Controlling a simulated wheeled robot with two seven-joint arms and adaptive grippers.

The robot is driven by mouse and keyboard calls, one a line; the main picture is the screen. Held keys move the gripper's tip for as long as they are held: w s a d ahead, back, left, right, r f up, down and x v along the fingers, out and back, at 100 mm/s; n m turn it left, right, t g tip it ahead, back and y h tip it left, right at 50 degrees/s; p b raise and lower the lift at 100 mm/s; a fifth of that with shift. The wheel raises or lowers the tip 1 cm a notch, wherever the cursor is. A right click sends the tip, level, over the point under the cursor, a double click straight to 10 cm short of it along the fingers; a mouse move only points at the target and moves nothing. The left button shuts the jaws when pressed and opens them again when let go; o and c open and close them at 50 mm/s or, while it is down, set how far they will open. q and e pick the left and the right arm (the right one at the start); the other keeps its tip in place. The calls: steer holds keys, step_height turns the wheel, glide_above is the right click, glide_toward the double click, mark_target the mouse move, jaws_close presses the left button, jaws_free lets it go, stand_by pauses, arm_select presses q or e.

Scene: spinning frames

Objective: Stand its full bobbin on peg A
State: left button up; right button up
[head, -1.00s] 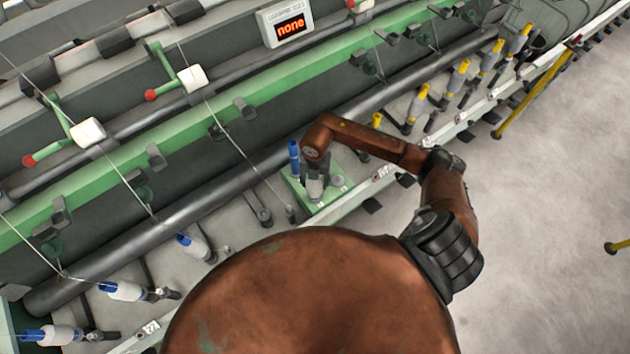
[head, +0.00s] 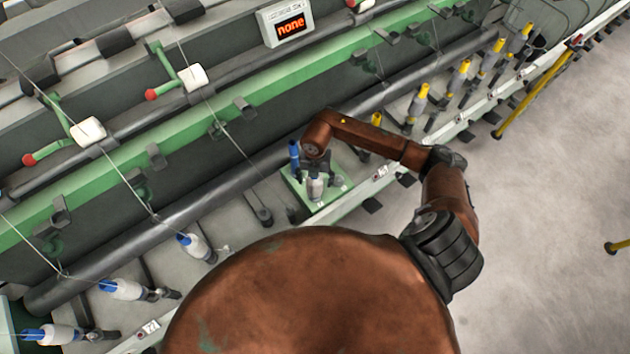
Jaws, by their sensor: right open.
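A small green plate (head: 327,194) sits on the machine's rail near the middle of the head view. A white bobbin (head: 315,188) stands on it, its top partly hidden by my gripper. A blue-topped piece (head: 294,153) stands upright at the plate's back left corner. A short grey round piece (head: 337,181) is to the right of the white bobbin. My right gripper (head: 317,172) is open, pointing down just over the white bobbin; whether its fingers touch it I cannot tell. No letter marking peg A is readable. My left gripper is out of view.
Blue-topped bobbins (head: 125,289) lie along the rail to the left, and yellow-topped ones (head: 459,76) to the right. Threads run down from white rollers (head: 194,77). Open floor (head: 545,200) is at the right.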

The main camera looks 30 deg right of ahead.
step_height(320, 180, up, 11)
steer(key=shift+f, duration=0.1)
stand_by(1.5)
